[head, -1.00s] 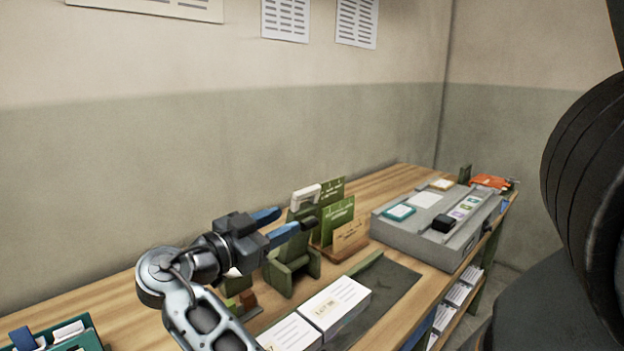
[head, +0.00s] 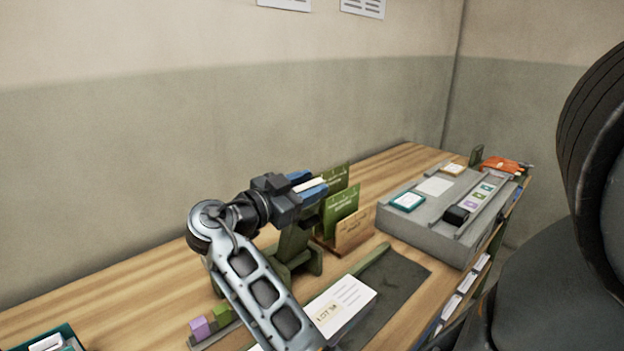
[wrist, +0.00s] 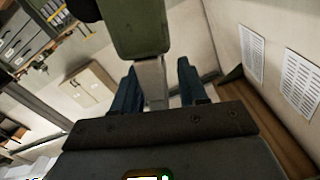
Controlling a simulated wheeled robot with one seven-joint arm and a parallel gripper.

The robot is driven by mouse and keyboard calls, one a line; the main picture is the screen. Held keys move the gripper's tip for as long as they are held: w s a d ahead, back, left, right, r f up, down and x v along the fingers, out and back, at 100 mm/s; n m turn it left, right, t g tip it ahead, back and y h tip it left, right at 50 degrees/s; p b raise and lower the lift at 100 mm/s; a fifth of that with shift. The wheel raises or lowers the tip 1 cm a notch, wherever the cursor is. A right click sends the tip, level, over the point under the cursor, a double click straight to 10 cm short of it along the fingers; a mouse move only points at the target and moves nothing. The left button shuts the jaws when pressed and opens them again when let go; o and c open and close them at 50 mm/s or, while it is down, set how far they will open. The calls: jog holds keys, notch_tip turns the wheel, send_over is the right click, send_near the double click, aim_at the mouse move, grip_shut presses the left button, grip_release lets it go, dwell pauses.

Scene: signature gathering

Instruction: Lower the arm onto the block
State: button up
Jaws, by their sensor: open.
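In the head view a dark green stand (head: 293,251) is on the desk, partly hidden behind my arm. A pale handle (head: 310,184) shows at its top. My gripper (head: 308,186) is open, with its blue fingers on either side of the handle. In the wrist view a pale bar (wrist: 152,82) lies between the two fingers (wrist: 158,85), below a green part (wrist: 139,28). I cannot tell whether the fingers touch it. I cannot make out which block is under the stand's arm.
Green cards (head: 341,210) in a wooden holder stand close to the right of the stand. A stack of printed sheets (head: 340,303) lies in front on a dark mat (head: 395,290). A grey sloped tray (head: 420,232) is further right. Small purple and green blocks (head: 200,328) are at left.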

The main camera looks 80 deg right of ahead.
jog(key=shift+s+d, duration=0.35)
jog(key=shift+d, duration=0.15)
grip_shut()
dwell(0.3)
